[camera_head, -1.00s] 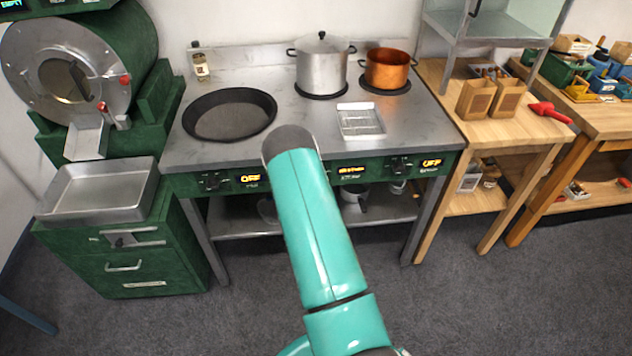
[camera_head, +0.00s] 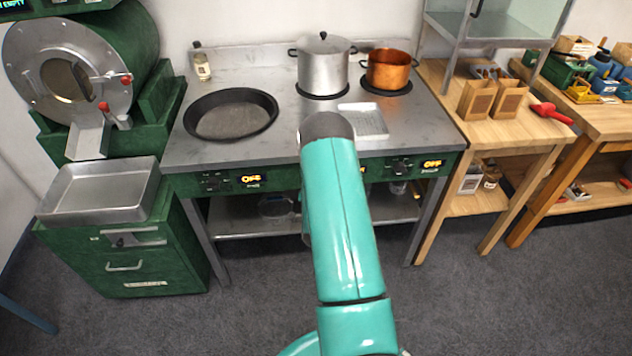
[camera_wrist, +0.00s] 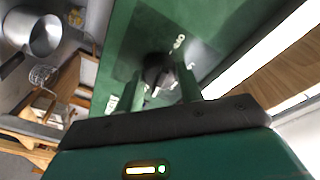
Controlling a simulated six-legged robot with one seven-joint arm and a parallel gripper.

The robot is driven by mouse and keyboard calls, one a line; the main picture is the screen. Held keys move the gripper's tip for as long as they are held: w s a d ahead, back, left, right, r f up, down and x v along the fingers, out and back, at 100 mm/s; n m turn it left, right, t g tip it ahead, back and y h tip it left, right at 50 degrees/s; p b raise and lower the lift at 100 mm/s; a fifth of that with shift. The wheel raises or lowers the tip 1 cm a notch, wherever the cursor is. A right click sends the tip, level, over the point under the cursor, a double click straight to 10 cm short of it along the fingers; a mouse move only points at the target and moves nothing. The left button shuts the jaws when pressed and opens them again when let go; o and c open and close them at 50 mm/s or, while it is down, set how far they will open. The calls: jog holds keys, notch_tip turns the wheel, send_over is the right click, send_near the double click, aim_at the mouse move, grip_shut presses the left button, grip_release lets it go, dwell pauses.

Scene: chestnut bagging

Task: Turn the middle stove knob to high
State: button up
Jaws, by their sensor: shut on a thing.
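The stove (camera_head: 290,133) has a green front panel with a left knob (camera_head: 212,183) and a right knob (camera_head: 402,166), both beside displays that read OFF. The middle knob is hidden behind my arm in the head view, with only a sliver of its lit display showing. In the wrist view, the dark middle knob (camera_wrist: 158,70) sits on the green panel with small white markings around it. My gripper (camera_wrist: 162,86) is shut on this knob, one finger on each side. The markings are too blurred to read. My gripper is hidden in the head view.
A black pan (camera_head: 231,115), a lidded steel pot (camera_head: 323,66) and a copper pot (camera_head: 388,70) stand on the stove. A flat pale tray (camera_head: 366,119) lies on it near my arm. A green roaster (camera_head: 75,75) stands left, a wooden table (camera_head: 500,130) right.

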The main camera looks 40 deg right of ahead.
jog(key=shift+m, duration=0.8)
jog(key=o, duration=1)
jog(key=v, duration=1.4)
jog(key=shift+w+r, duration=0.15)
jog(key=shift+r, duration=0.1)
